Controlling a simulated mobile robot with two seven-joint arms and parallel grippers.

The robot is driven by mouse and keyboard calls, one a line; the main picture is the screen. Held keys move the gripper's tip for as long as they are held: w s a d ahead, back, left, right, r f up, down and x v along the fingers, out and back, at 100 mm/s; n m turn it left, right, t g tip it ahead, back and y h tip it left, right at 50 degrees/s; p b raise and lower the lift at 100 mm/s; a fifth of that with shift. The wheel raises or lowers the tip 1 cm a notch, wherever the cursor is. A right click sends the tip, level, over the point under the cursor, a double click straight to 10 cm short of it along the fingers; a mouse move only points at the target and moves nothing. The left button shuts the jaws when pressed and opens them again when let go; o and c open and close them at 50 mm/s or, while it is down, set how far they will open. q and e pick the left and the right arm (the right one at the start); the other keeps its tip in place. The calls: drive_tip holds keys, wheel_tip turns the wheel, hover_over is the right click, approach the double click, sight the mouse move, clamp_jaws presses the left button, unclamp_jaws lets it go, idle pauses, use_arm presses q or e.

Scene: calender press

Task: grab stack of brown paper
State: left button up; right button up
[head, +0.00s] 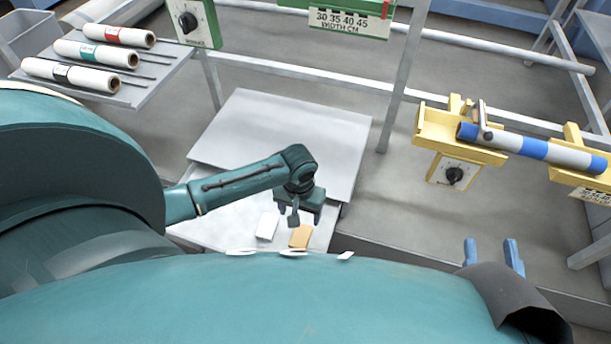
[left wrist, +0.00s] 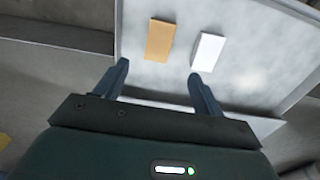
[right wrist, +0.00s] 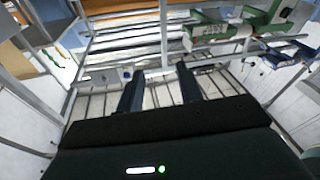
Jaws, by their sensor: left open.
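The stack of brown paper (head: 300,236) lies flat on the pale table, beside a white paper stack (head: 267,226) to its left. In the left wrist view the brown stack (left wrist: 160,40) lies beyond my left fingertips, with the white stack (left wrist: 208,52) to its right. My left gripper (head: 299,212) is open and empty, apart from the brown stack; its fingers (left wrist: 158,76) point toward the table. My right gripper (head: 493,248) is far off at the lower right of the head view; its blue fingers are apart with nothing between them, also in the right wrist view (right wrist: 158,82).
Several small white pieces (head: 292,253) show near the table's front edge. A raised grey panel (head: 280,135) stands behind the stacks. A rack with paper rolls (head: 95,55) is at upper left. A yellow-bracketed roller (head: 530,147) is at right. Metal rails cross the back.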

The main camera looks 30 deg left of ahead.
use_arm(q)
wheel_tip(320, 180, down, 6)
drive_tip(key=shift+s+b, duration=0.15)
drive_tip(key=shift+b, duration=1.1)
drive_tip(key=shift+s+d+f+b, duration=0.1)
drive_tip(key=shift+d+f+b, duration=0.1)
drive_tip(key=shift+f+b, duration=0.9)
wheel_tip(320, 180, down, 2)
drive_tip(key=shift+f+b, duration=0.15)
drive_tip(key=shift+b, duration=0.5)
drive_tip(key=shift+f, duration=0.2)
use_arm(e)
drive_tip(key=y, duration=0.1)
drive_tip(key=r+t, duration=0.1)
drive_tip(key=w+r+y, duration=0.1)
drive_tip(key=shift+a+r+n+t+y, duration=0.1)
drive_tip(key=shift+a+n+t+y, duration=0.2)
drive_tip(key=shift+n, duration=0.1)
use_arm(q)
drive_tip(key=shift+c, duration=0.4)
drive_tip(key=c, duration=1)
